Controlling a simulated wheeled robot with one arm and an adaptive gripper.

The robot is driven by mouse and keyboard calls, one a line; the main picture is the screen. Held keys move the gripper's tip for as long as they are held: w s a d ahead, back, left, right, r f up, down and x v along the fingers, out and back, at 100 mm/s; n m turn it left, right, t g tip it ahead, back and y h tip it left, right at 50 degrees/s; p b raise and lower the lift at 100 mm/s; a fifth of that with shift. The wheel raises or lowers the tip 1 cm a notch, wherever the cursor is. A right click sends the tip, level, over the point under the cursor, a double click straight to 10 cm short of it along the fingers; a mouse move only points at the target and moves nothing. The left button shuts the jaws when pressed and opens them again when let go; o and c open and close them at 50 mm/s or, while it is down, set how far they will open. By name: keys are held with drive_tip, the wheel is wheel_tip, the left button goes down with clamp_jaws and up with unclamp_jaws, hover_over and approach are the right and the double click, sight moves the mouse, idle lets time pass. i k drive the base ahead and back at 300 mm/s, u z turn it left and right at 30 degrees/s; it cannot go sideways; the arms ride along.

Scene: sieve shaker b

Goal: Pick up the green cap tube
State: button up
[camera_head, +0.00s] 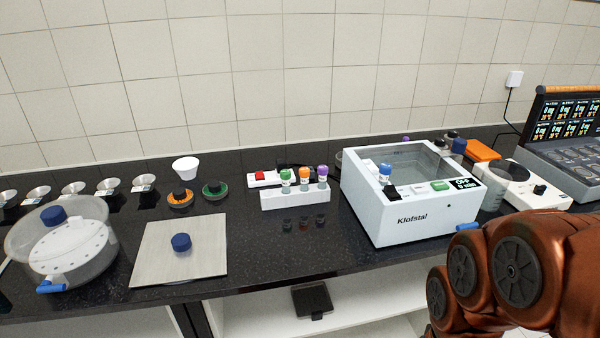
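The green cap tube (286,178) stands upright in a white rack (268,203) near the middle of the dark counter. It is the leftmost of three tubes in the rack. An orange cap tube (304,176) and a purple cap tube (322,174) stand to its right. The rack hides part of the tubes. My orange-brown arm fills the lower right of the picture, well to the right of the rack. My gripper cannot be made out.
A white Klofstal machine (395,217) with a blue cap tube (385,172) stands right of the rack. A red-button device (262,178) is close behind it. A metal plate (200,262) and a clear pot (85,268) are left.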

sight(285, 174)
drive_tip(key=u, duration=0.3)
drive_tip(key=i, duration=0.7)
drive_tip(key=u, duration=1.1)
drive_tip(key=i, duration=0.4)
drive_tip(key=u, duration=0.35)
